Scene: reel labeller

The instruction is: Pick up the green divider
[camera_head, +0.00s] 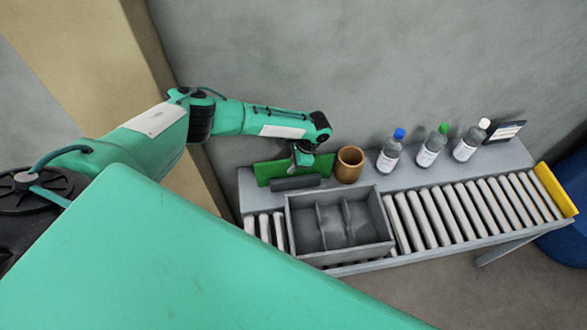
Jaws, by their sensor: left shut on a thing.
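The green divider (270,170) is a flat green panel standing at the back left of the conveyor, on or just above the grey ledge; I cannot tell if it touches. A dark grey bar (295,183) lies in front of its lower edge. My left gripper (302,160) reaches in from the left and is shut on the divider near its upper middle. The fingertips are small and partly hidden by the wrist. My right gripper is not in view.
A grey box with compartments (373,251) sits on the conveyor rollers (470,208). A brown cup (349,165) stands just right of the divider.

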